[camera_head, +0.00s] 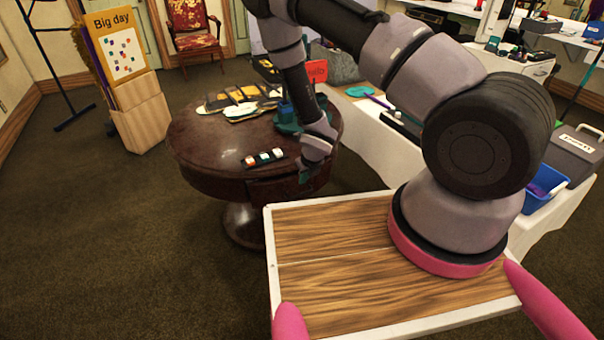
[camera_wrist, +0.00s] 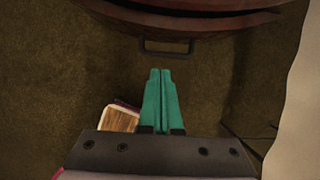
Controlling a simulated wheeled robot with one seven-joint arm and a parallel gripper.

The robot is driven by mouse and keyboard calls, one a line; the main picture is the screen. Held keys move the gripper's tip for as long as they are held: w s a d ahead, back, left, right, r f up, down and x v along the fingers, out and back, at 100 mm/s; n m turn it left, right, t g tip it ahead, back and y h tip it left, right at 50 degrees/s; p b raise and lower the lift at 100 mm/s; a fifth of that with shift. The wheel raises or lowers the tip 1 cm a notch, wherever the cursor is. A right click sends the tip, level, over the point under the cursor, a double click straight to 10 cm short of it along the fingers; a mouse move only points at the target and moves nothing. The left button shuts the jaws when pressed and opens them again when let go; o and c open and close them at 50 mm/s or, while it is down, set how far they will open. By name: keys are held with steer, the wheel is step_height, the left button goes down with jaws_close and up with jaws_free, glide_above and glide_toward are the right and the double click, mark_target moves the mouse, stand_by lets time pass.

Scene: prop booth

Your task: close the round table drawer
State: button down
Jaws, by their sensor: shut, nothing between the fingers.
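The dark brown round table (camera_head: 205,160) stands left of centre in the head view. Its curved drawer front (camera_head: 290,187) faces me, partly hidden by my gripper (camera_head: 304,177). In the wrist view the drawer front (camera_wrist: 180,29) crosses the top, with a dark gap between it and the tabletop edge above. How far the drawer is out is hard to tell. A dark bar handle (camera_wrist: 167,48) sticks out from the drawer front. My gripper's teal fingers (camera_wrist: 160,74) are pressed together and empty, pointing at the handle, with a small gap showing between.
The tabletop bears a strip with coloured blocks (camera_head: 264,157), papers (camera_head: 240,100) and a teal item (camera_head: 288,120). A white-draped table (camera_head: 370,145) stands close on the right. Carpeted floor (camera_head: 110,220) is open to the left. A sign stand (camera_head: 130,85) is farther back.

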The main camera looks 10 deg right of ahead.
mark_target(293, 177)
steer(key=shift+w+a+f, duration=0.25)
steer(key=shift+w+f, duration=0.45)
steer(key=shift+w, duration=0.2)
steer(key=shift+w+a+f, duration=0.3)
steer(key=shift+w+f, duration=0.4)
steer(key=shift+w, duration=0.2)
steer(key=shift+w+a+f, duration=0.25)
steer(key=shift+w+f, duration=0.45)
steer(key=shift+w, duration=0.2)
steer(key=shift+w+a, duration=0.2)
steer(key=shift+w, duration=0.45)
steer(key=shift+w+a, duration=0.15)
steer(key=shift+w, duration=0.45)
steer(key=shift+s, duration=0.1)
